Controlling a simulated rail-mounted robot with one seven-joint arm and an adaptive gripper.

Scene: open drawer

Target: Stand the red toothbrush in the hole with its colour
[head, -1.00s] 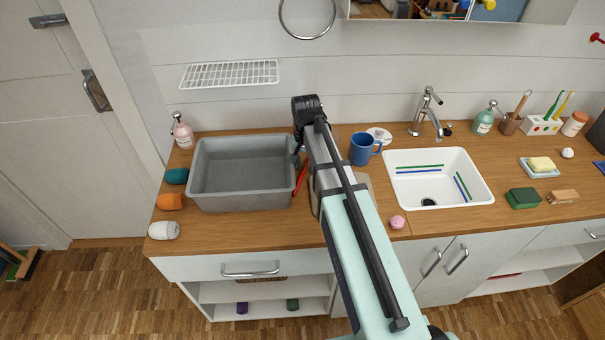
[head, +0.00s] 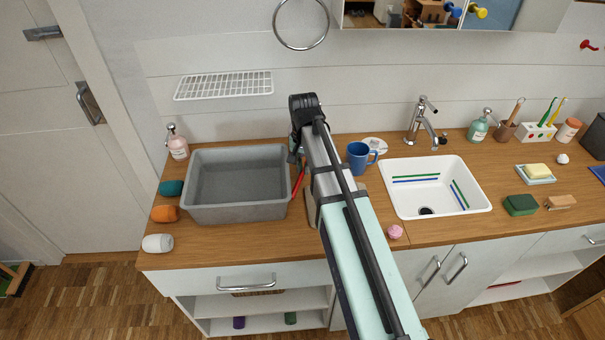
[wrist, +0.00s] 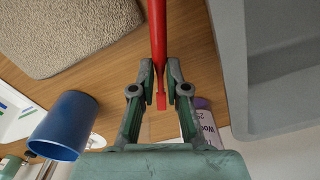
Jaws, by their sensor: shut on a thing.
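The red toothbrush (head: 299,182) shows just right of the grey tub, beside my arm. In the wrist view the red toothbrush (wrist: 157,35) runs between my fingertips and out of the top of the picture. My gripper (wrist: 160,75) is shut on it; in the head view my arm mostly hides the gripper. Whether the brush touches the counter I cannot tell. The white toothbrush holder (head: 538,131) stands at the back right of the counter, with a green and a yellow toothbrush upright in it. Its hole colours are too small to read.
The grey tub (head: 188,188) is close left of the gripper. A blue mug (head: 358,157), the tap (head: 418,120), the sink (head: 392,196), a soap bottle (head: 479,128) and a brown cup (head: 503,131) lie between my gripper and the holder.

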